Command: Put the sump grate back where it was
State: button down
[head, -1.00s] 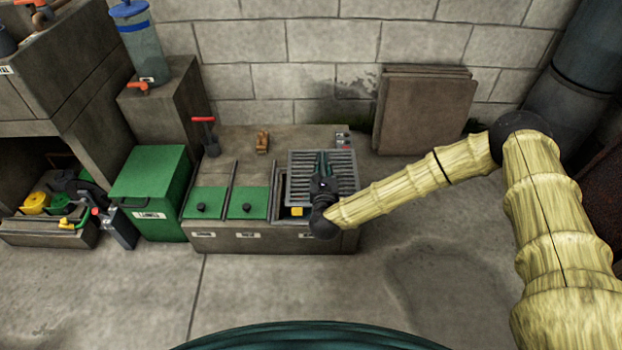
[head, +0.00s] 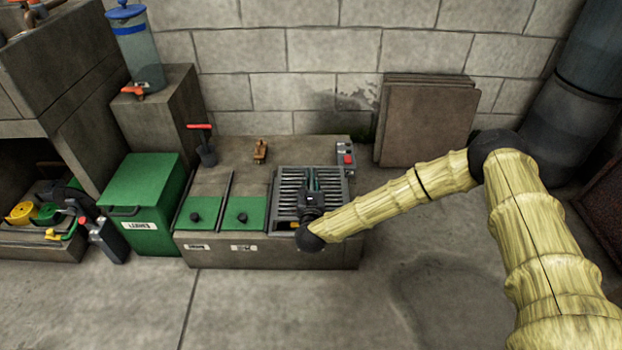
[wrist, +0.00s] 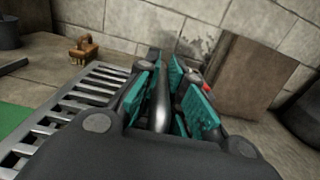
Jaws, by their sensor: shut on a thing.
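The sump grate (head: 288,184) is a grey metal grid with parallel bars. It lies at or just above the right-hand opening of the low concrete block (head: 272,255); I cannot tell whether it is fully seated. My gripper (head: 313,182) is over the grate's middle, shut on a bar-like handle of it. In the wrist view the teal finger pads of my gripper (wrist: 172,95) close around a grey metal bar, and the grate's bars (wrist: 75,107) show at left. Something yellow shows at the opening's front edge, mostly hidden by my wrist.
Two green lids (head: 243,213) with black knobs cover the openings to the left. A red-handled tool (head: 207,150), a brown wooden brush (head: 260,151) and a red-button box (head: 347,158) stand behind. A green bin (head: 145,205) is left; brown slabs (head: 425,125) lean on the wall.

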jog(key=shift+f+b, duration=1.25)
jog(key=shift+f, duration=1.35)
jog(key=shift+f, duration=0.15)
jog(key=c, duration=1.6)
grip_release()
jog(key=shift+o, duration=0.7)
jog(key=shift+s, duration=0.2)
jog(key=s, duration=1.1)
jog(key=shift+s, duration=0.3)
